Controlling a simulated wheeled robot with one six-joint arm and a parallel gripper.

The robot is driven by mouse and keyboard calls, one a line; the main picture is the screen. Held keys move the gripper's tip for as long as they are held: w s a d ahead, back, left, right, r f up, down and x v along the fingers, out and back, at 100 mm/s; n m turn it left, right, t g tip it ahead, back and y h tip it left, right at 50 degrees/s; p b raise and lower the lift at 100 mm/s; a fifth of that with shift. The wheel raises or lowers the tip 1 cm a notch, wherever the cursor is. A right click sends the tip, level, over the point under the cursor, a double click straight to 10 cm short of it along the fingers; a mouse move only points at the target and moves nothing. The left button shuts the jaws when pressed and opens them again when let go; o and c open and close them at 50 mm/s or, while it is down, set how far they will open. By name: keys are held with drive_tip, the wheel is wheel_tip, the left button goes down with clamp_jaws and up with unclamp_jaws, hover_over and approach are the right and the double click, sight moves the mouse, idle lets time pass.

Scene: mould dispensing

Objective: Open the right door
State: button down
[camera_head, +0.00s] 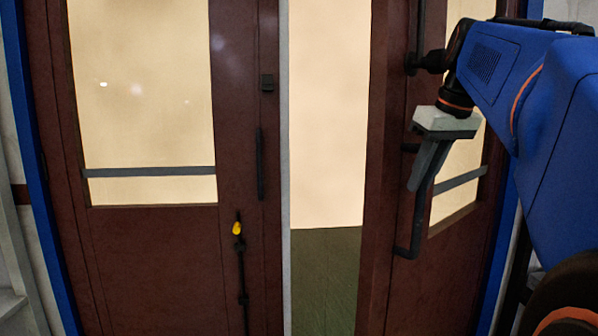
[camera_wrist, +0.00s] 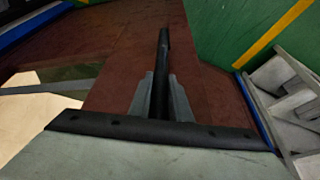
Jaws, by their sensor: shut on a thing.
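The right door (camera_head: 440,262) is brown with a glass pane and stands ajar, swung away from the left door. Its long dark handle (camera_head: 415,235) runs upright near the inner edge. My gripper (camera_head: 416,184) is shut on this handle, which hides part of the bar. In the wrist view the handle (camera_wrist: 162,48) passes between the two grey fingers (camera_wrist: 160,96), with the brown door face (camera_wrist: 212,84) behind it.
The left door (camera_head: 150,255) is brown, with a glass pane and a dark latch rod with a yellow piece (camera_head: 237,229). Between the doors is an open gap showing a pale wall and green floor (camera_head: 325,275). In the wrist view, grey structures (camera_wrist: 285,95) stand at the right.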

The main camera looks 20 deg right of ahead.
drive_tip(key=shift+s+d, duration=0.2)
drive_tip(key=shift+s, duration=0.45)
drive_tip(key=c, duration=1.6)
unclamp_jaws()
drive_tip(key=shift+c, duration=0.2)
drive_tip(key=v, duration=1.7)
drive_tip(key=shift+r, duration=0.2)
drive_tip(key=shift+s, duration=0.1)
